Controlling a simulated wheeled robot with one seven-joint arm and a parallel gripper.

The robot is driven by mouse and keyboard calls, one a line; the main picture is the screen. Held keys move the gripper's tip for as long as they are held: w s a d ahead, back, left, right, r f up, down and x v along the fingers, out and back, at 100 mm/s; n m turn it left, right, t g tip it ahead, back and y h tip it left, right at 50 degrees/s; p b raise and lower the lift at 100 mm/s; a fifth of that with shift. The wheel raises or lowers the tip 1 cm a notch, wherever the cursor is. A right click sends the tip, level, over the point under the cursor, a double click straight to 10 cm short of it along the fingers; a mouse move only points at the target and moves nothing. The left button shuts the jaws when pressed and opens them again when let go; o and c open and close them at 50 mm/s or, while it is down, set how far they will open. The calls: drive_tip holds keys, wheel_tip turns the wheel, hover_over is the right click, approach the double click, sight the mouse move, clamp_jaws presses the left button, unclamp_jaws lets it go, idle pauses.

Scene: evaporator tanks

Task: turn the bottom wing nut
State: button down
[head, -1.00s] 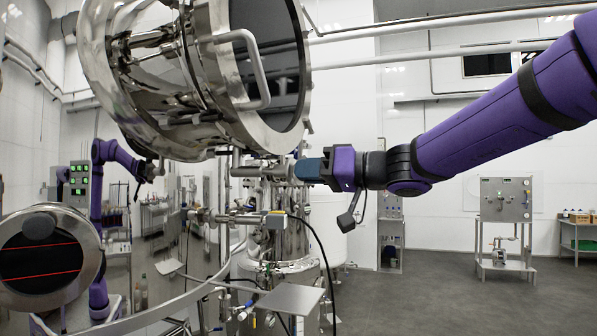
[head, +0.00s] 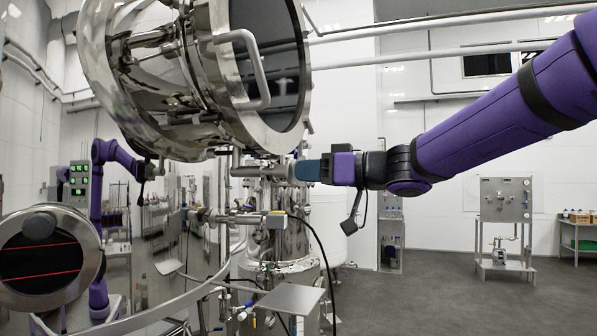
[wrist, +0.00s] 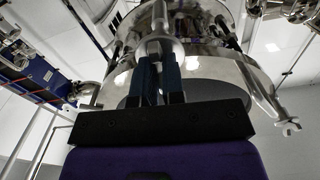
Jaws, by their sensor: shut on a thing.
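The bottom wing nut (wrist: 158,46) shows in the wrist view as a shiny metal piece at the lower side of the steel tank (wrist: 195,62). My gripper (wrist: 159,72) has its two dark teal fingers closed around its near end. In the head view my gripper (head: 296,171) reaches in from the right, just below the big tank (head: 190,90). The metal stem of the wing nut (head: 276,171) extends left from the fingertips. The fingers hide the gripped part.
A second steel vessel (head: 286,237) with pipes and a valve (head: 273,219) stands below my gripper. A black cable hangs beside it. A bent handle (head: 258,75) projects from the tank above.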

drive_tip(key=shift+f+n, duration=0.1)
drive_tip(key=shift+n, duration=0.6)
drive_tip(key=shift+n, duration=0.7)
drive_tip(key=c, duration=1.1)
unclamp_jaws()
drive_tip(key=shift+c, duration=0.2)
